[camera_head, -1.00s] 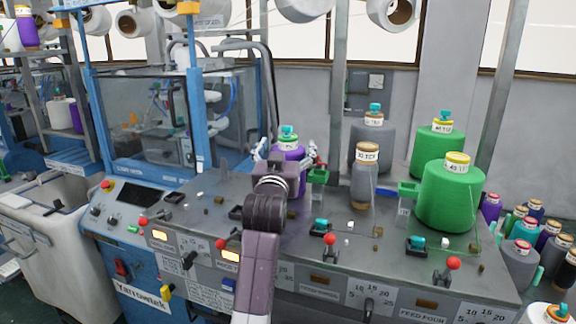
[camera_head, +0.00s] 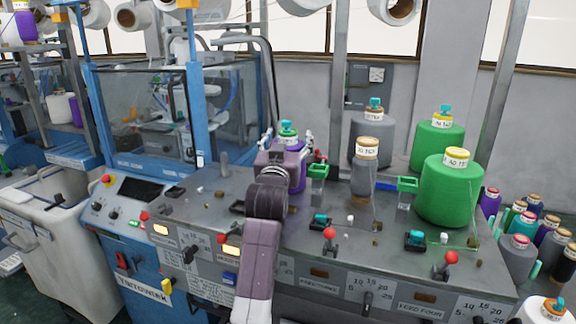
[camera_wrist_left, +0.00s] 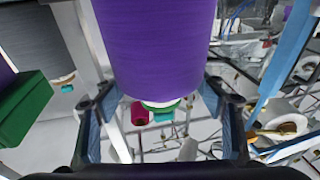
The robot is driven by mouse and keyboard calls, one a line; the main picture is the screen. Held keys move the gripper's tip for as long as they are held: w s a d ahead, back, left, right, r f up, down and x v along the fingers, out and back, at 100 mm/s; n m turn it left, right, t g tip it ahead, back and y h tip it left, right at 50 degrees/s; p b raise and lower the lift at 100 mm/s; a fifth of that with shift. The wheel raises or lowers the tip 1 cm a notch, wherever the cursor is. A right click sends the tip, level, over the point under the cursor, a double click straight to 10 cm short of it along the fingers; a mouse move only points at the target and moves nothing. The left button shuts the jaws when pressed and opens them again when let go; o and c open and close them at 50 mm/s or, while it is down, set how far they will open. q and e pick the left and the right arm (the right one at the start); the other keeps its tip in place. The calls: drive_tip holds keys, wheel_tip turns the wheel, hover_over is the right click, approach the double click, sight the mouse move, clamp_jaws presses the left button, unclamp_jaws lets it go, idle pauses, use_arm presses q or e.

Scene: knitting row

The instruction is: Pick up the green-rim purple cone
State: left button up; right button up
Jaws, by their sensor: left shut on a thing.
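The purple cone (camera_head: 299,172) has a green rim and a teal tip at its top. It stands upright at the back of the machine's grey top, in the head view's middle. My left gripper (camera_head: 286,152) is shut on it from the front and hides much of its body. In the left wrist view the purple cone (camera_wrist_left: 155,45) fills the space between the two fingers, with its green rim showing below. I cannot tell whether its base touches the machine top. My right gripper is not in view.
A green box (camera_head: 318,172) sits just right of the purple cone. Beyond it stand a small grey cone (camera_head: 364,180), a large grey cone (camera_head: 372,140) and two green cones (camera_head: 450,190). Red-knobbed levers (camera_head: 330,236) rise along the front. A clear-walled machine (camera_head: 140,120) stands behind left.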

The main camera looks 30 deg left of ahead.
use_arm(q)
drive_tip(key=shift+r, duration=0.15)
drive_tip(key=shift+c, duration=0.2)
wheel_tip(320, 180, up, 10)
drive_tip(key=shift+f+b, duration=0.1)
drive_tip(key=shift+b, duration=1)
wheel_tip(320, 180, up, 14)
drive_tip(key=p, duration=1.2)
drive_tip(key=shift+f, duration=0.1)
